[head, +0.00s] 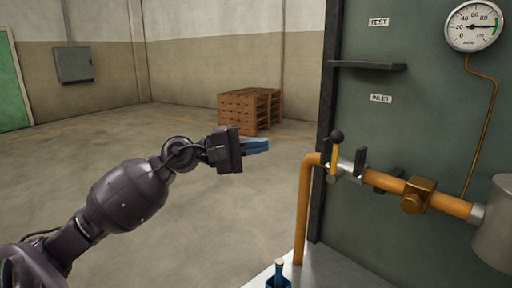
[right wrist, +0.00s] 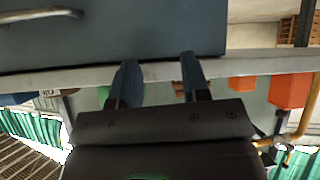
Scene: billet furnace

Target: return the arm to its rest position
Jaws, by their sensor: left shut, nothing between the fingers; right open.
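My left arm reaches in from the left of the head view. Its gripper (head: 262,145) has blue fingers that are shut together with nothing between them. It is in free air over the floor, left of the panel and apart from the pipes. My right gripper (right wrist: 157,75) shows in the right wrist view with its two blue fingers spread apart and nothing between them. A blue-grey surface with a pale edge lies beyond these fingers; I cannot tell whether they touch it. The right arm is not seen in the head view.
A grey-green panel (head: 420,130) carries a gauge (head: 473,26), an orange pipe (head: 302,210) and a yellow-handled valve (head: 334,160). A blue holder (head: 278,282) stands on a pale surface at the bottom. Stacked pallets (head: 248,110) stand far back. The floor at left is clear.

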